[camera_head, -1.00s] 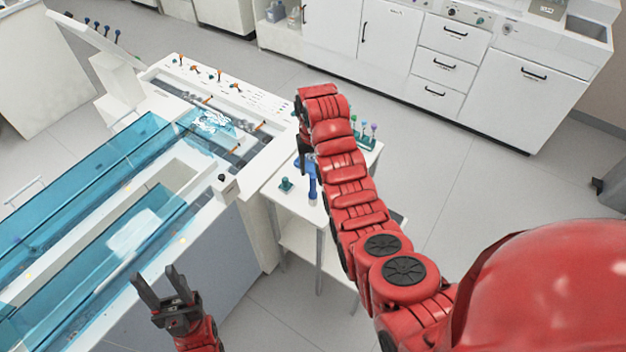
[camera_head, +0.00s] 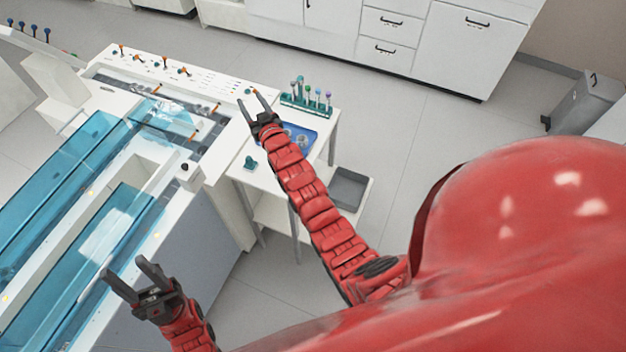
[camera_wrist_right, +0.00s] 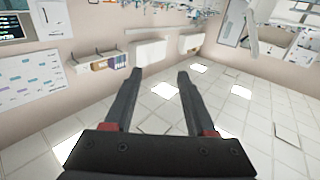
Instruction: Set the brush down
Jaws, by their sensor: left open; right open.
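I cannot make out the brush in either view now; my right arm covers part of the small white side table (camera_head: 240,172). A blue tray (camera_head: 308,139) with round items in it lies on that table, partly behind my right arm. My right gripper (camera_head: 250,99) is raised over the table's far left part, its fingers apart. In the right wrist view the same gripper (camera_wrist_right: 160,73) holds nothing between its fingers. My left gripper (camera_head: 122,267) is open and empty, in front of the blue-covered machine.
A rack of coloured-tip tools (camera_head: 310,97) stands at the table's back edge. A small teal piece (camera_head: 250,162) sits left of my arm. The machine (camera_head: 185,75) borders the table on the left. A grey bin (camera_head: 350,188) is on the lower shelf.

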